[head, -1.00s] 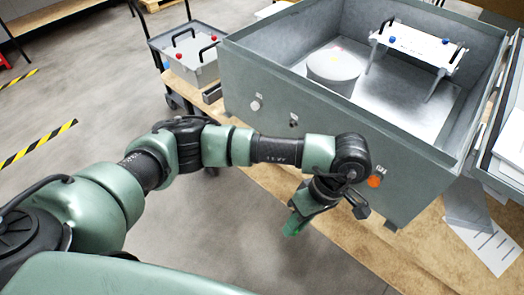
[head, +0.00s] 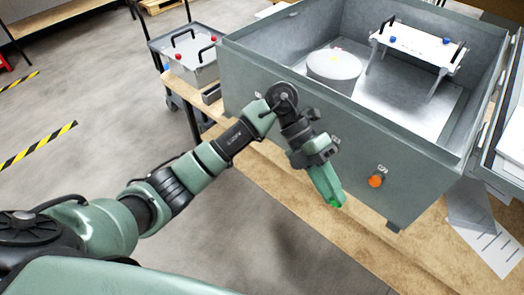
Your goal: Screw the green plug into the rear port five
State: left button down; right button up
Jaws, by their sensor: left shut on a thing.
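My left gripper (head: 326,182) is in front of the grey-green metal box (head: 235,80), its fingers pointing down and to the right. It is shut on the green plug (head: 337,203), of which only a bright green bit shows at the fingertips. An orange plug (head: 376,181) sits in the box's near wall, to the right of my gripper. The gap between the green plug and the wall cannot be judged. My forearm and wrist cover the left part of this wall, so other ports there are hidden. My right gripper is not in view.
Inside the open box are a round grey drum (head: 334,68) and a white handled bracket (head: 417,45). The box stands on a wooden bench (head: 300,203). A trolley with a grey handled case (head: 193,68) stands at left. Papers (head: 490,240) lie at right.

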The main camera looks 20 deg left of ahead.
pick_arm(q)
jog(key=w+a+f+n+t+y+b, duration=0.1)
jog(key=w+a+f+n+t, duration=0.15)
jog(key=a+n+t, duration=0.45)
jog(key=w+a+f+n+t+y, duration=0.1)
jog(key=w+a+n+t, duration=0.2)
jog(key=a+n+t, duration=0.4)
jog(key=w+a+f+n+t+y+b, duration=0.1)
jog(key=w+a+f+n+t, duration=0.15)
jog(key=a+n+t, duration=0.45)
jog(key=w+d+n+p, duration=0.1)
jog(key=w+n+p, duration=0.3)
jog(key=n, duration=0.7)
jog(key=w+d+n+t+p, duration=0.1)
jog(key=w+n+p, duration=0.3)
jog(key=n+p, duration=0.5)
jog(key=shift+d+r+n+p, duration=0.3)
jog(key=shift+d+r+n, duration=0.15)
jog(key=shift+d+n, duration=0.4)
